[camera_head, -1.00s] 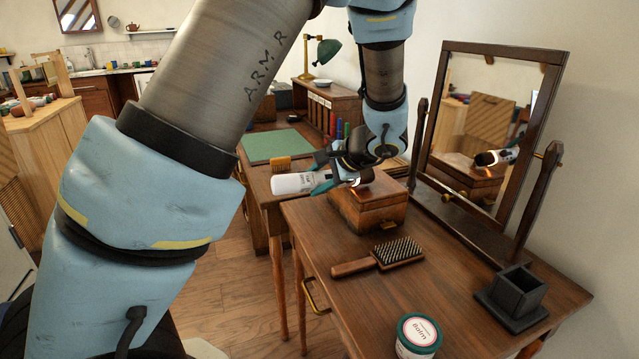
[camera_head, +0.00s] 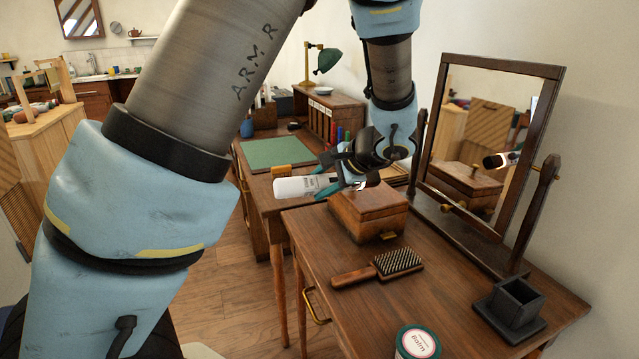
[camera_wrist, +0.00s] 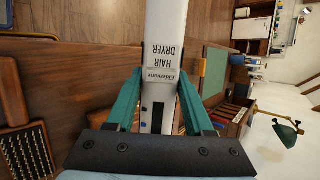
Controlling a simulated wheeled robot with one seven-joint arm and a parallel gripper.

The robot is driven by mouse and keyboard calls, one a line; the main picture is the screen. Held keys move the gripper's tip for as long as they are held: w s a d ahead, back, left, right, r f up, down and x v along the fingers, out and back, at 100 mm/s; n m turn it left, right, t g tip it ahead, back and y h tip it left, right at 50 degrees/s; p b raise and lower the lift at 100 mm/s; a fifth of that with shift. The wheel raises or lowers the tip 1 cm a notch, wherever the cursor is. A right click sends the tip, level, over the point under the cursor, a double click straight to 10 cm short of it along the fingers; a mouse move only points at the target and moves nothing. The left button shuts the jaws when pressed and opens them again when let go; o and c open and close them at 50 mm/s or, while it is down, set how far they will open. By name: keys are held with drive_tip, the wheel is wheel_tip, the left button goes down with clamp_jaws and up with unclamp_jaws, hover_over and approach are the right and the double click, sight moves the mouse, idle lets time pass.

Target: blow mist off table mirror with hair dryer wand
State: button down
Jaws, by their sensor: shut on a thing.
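The table mirror (camera_head: 483,135) stands tilted in its dark wooden frame at the back right of the dressing table. Its glass looks clear in the head view and reflects the dryer and the wooden box. My gripper (camera_head: 340,183) is shut on the white hair dryer wand (camera_head: 298,187) and holds it roughly level above the wooden box, left of the mirror and apart from it. In the wrist view, the green fingers (camera_wrist: 160,98) press both sides of the hair dryer wand (camera_wrist: 165,50), whose printed label shows. Part of the wand is hidden behind the gripper.
A wooden box (camera_head: 368,212) sits below the gripper. A desk with a green mat (camera_head: 278,151) and lamp (camera_head: 327,55) is behind.

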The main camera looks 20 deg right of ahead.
sight(296, 183)
drive_tip(key=shift+s+d+r+p, duration=0.1)
drive_tip(key=shift+s+r+p, duration=0.35)
drive_tip(key=shift+s+r, duration=0.3)
drive_tip(key=shift+s+r+p, duration=0.4)
drive_tip(key=shift+s+r, duration=0.1)
drive_tip(key=shift+r, duration=0.3)
drive_tip(key=shift+s+a+b, duration=0.1)
drive_tip(key=shift+a+b, duration=0.5)
drive_tip(key=shift+a, duration=0.8)
drive_tip(key=shift+s+a+r+b, duration=0.1)
drive_tip(key=shift+a+b, duration=0.2)
drive_tip(key=shift+a, duration=0.8)
